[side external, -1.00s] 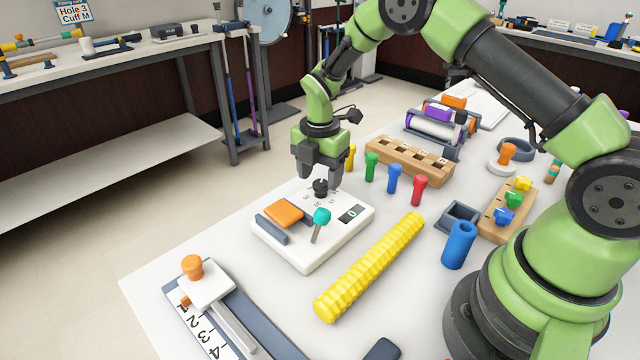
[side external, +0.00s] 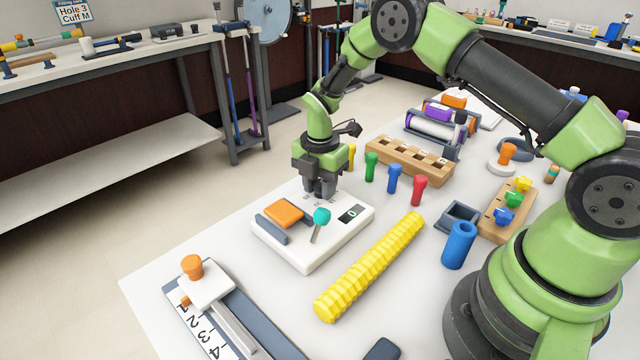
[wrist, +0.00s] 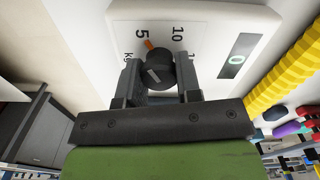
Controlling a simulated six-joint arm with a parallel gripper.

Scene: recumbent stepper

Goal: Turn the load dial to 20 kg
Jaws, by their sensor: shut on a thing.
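The load dial (wrist: 158,70) is a black knob on the white stepper console (wrist: 210,12). Its orange mark points near the printed 5, with 10 to the right of that; other numbers are cut off or hidden. My gripper (wrist: 161,78) has its two fingers on either side of the knob and is shut on it. In the side view my gripper (side external: 320,190) points down over the console (side external: 300,262) and hides the dial.
On the console are an orange pedal (side external: 284,213) and a teal-topped lever (side external: 321,217) close to my gripper. A yellow ribbed roller (side external: 370,268) lies in front. Several coloured pegs (side external: 393,178) and a wooden block (side external: 410,160) stand behind.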

